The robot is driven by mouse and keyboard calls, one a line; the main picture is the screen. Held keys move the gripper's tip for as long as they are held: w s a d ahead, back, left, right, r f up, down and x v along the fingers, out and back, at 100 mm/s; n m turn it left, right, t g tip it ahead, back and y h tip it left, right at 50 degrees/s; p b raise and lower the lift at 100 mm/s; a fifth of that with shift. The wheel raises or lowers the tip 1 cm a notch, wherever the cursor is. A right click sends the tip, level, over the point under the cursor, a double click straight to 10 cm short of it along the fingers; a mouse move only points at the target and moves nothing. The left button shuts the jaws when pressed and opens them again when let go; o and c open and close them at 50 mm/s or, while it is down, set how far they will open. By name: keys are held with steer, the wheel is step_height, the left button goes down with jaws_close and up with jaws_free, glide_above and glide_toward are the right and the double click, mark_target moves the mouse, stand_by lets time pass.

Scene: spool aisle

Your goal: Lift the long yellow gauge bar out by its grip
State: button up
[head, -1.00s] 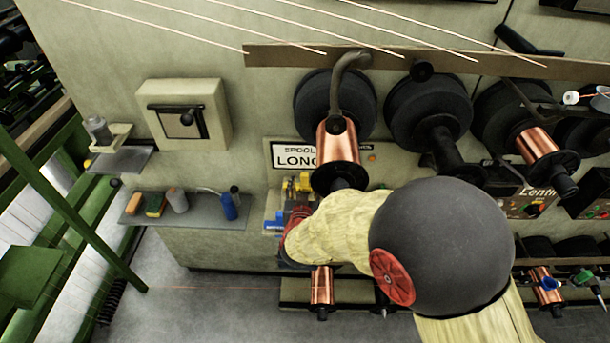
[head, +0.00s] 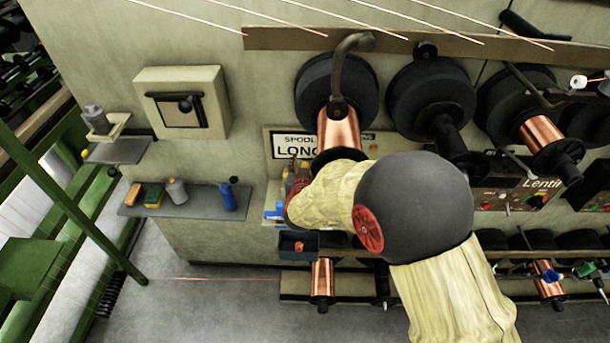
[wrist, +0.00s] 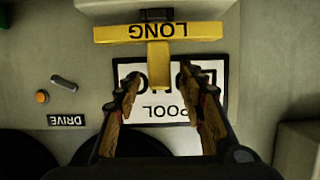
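The long yellow gauge bar (wrist: 185,33) shows in the wrist view, with upside-down "LONG" lettering on its wide crosspiece. Its narrow yellow grip (wrist: 158,65) extends from the crosspiece toward my gripper (wrist: 158,76). My gripper is open. One finger is on each side of the grip's end, with a visible gap on both sides. A dark clip or holder (wrist: 157,15) shows behind the crosspiece. In the head view, my arm hides most of the bar and the gripper.
A dark bin (head: 298,246) with an orange item is below my arm. A shelf (head: 150,203) with bottles and sponges is at left. More spools stand at right.

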steer(key=shift+c, duration=1.3)
jaws_close()
steer(key=shift+r, duration=0.15)
